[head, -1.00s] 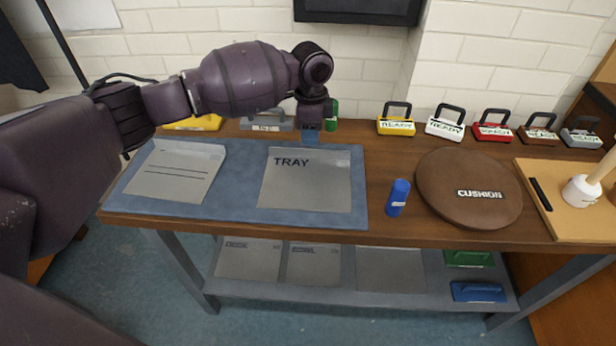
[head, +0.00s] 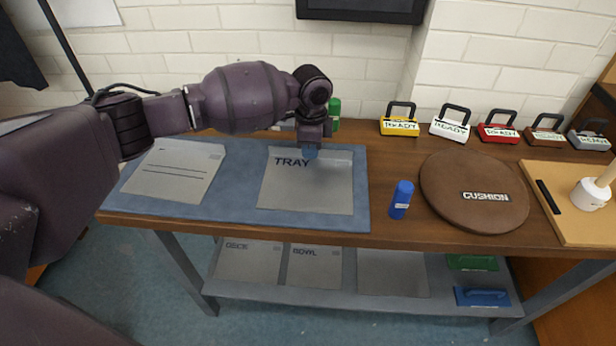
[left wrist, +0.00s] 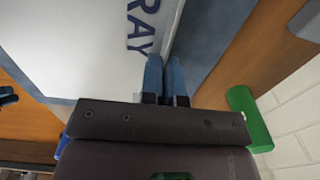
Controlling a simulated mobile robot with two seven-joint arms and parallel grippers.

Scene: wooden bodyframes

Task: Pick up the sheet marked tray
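The grey sheet marked TRAY (head: 310,188) lies flat on the blue mat (head: 235,202) on the workbench. In the left wrist view the sheet (left wrist: 85,45) fills the upper left, with part of its lettering beside the fingers. In the left wrist view my left gripper's two blue fingers (left wrist: 165,78) are close together with a narrow gap, near the sheet's edge. I see nothing clearly held, and contact with the sheet is unclear. My right gripper is out of view.
Another grey sheet (head: 175,172) lies left on the mat. A green cylinder (left wrist: 250,115) stands behind the gripper by the wall. A blue cylinder (head: 401,200) and a round brown cushion (head: 474,190) are to the right. Several READY-marked handled blocks (head: 399,126) line the back.

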